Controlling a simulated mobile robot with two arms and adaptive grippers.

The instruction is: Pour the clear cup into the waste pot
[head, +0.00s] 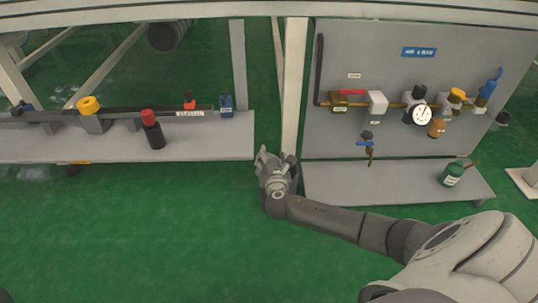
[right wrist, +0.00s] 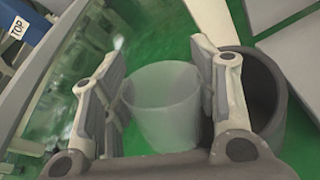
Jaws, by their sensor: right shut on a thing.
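The clear cup (right wrist: 162,108) is a pale, see-through tumbler between the two fingers of my right gripper (right wrist: 160,85) in the right wrist view. The fingers are shut on its sides. In the head view my right gripper (head: 275,160) is by the white post, and I cannot make out the cup there. A dark grey round pot (right wrist: 268,90), which looks like the waste pot, is right beside and partly behind the right finger in the wrist view. Its near side is partly hidden. I cannot tell what is in the cup. My left gripper is not in view.
A white post (head: 292,90) stands just behind the gripper. A grey shelf (head: 215,150) with a red-capped black bottle (head: 152,130) is at left. A lower shelf (head: 400,185) with a green bottle (head: 452,174) and a valve panel (head: 340,60) are at right. The near green floor is open.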

